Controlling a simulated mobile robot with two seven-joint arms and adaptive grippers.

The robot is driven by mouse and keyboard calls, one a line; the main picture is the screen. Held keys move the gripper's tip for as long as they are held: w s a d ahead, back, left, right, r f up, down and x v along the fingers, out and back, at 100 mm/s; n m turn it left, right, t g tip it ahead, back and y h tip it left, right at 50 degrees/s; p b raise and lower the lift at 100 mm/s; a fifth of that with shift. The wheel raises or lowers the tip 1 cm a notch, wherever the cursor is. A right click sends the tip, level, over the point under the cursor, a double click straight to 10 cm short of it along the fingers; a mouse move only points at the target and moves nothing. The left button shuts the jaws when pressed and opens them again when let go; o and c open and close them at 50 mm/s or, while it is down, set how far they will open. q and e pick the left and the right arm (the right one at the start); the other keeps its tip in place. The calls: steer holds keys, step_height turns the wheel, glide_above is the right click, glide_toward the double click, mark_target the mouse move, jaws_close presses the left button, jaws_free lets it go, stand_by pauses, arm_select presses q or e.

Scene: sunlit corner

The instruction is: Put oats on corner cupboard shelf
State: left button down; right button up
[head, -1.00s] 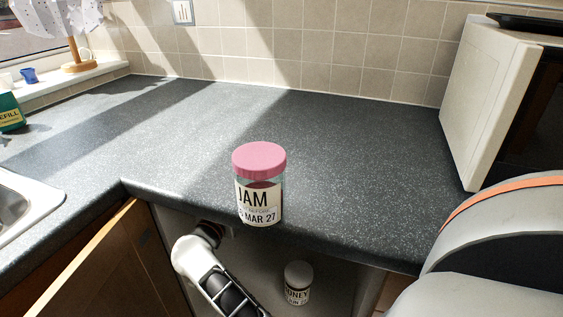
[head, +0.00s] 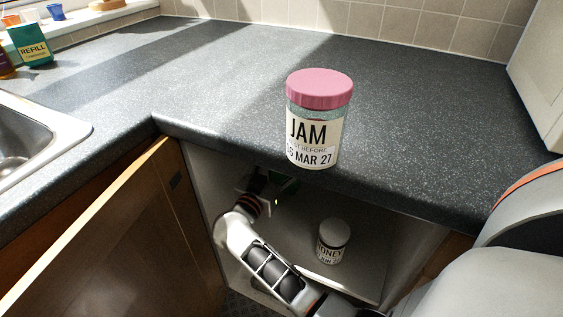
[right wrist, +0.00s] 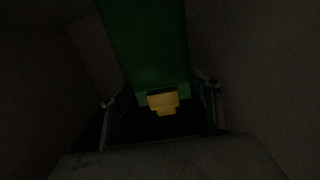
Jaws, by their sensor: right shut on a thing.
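The green package of oats (head: 289,186) shows as a small dark green patch inside the open corner cupboard in the head view. In the right wrist view it is a tall green body (right wrist: 147,45) with a yellow patch at its near end; no name is readable. My right gripper (right wrist: 160,104) is shut on it, with one finger on each side. In the head view my right arm reaches in under the worktop, and the gripper is in shadow. The pale cupboard shelf (head: 366,268) lies below. I cannot tell whether the oats touch it. My left gripper is out of view.
A honey jar (head: 333,242) stands on the shelf, right of my right arm. A jam jar (head: 318,125) stands at the worktop (head: 420,130) edge above the opening. The open wooden door (head: 120,235) is at the left. The sink (head: 40,135) is further left.

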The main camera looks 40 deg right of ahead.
steer(key=shift+f, duration=0.65)
steer(key=o, duration=1.9)
steer(key=shift+r, duration=0.1)
